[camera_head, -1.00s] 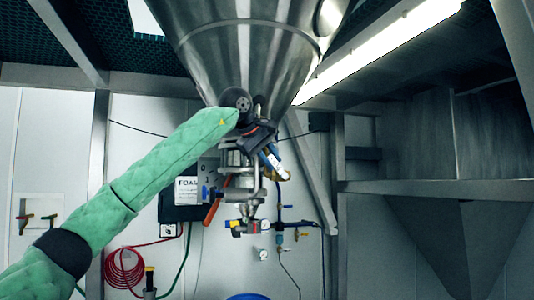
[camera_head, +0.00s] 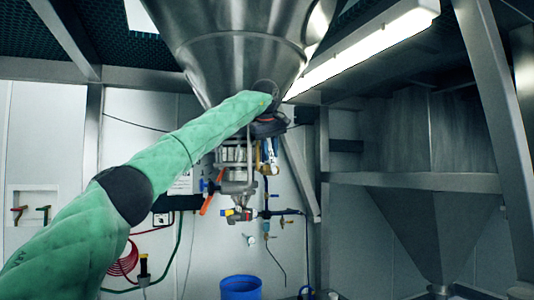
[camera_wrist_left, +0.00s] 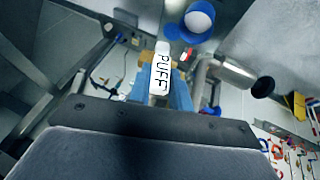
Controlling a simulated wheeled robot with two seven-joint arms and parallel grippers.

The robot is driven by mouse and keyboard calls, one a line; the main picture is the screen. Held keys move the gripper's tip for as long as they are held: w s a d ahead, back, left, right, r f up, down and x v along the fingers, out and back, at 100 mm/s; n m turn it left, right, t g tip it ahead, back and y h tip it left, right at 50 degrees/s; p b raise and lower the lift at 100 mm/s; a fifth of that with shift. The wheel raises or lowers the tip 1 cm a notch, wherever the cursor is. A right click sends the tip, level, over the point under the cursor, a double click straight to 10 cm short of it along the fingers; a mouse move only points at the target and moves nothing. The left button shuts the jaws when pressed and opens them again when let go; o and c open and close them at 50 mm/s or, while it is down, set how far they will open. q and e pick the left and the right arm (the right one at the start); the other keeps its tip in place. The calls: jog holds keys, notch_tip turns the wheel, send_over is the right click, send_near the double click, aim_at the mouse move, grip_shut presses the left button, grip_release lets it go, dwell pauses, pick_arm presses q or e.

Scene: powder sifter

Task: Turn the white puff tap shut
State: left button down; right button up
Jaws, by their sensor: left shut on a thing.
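The white tap handle marked PUFF (camera_wrist_left: 161,68) stands between the blue fingers of my left gripper (camera_wrist_left: 160,92) in the wrist view. The gripper is shut on it. In the head view my left gripper (camera_head: 267,150) hangs just below the right side of the steel hopper (camera_head: 235,50), pointing down. There the handle is mostly hidden by the fingers and wrist. My right gripper is not in view.
Left of the gripper, under the hopper, is a valve stack with an orange lever (camera_head: 208,197) and a small tap with a yellow and red part (camera_head: 238,213). A blue bucket (camera_head: 241,290) stands below. A steel frame post (camera_head: 495,140) rises at the right.

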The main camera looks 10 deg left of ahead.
pick_arm(q)
jog(key=shift+w+d+g+y, duration=0.2)
jog(key=shift+d+g+y, duration=0.2)
jog(key=shift+y, duration=0.1)
jog(key=shift+w+d+y, duration=0.2)
jog(key=shift+y, duration=0.2)
jog(key=shift+w+d+m+g+y, duration=0.1)
jog(key=shift+d+m+g+y, duration=0.05)
jog(key=shift+m+g+y, duration=0.15)
jog(key=shift+d, duration=0.1)
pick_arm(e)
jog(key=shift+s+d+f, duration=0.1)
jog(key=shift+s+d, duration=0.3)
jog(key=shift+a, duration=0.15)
pick_arm(q)
jog(key=c, duration=1.3)
grip_release()
jog(key=shift+w, duration=0.15)
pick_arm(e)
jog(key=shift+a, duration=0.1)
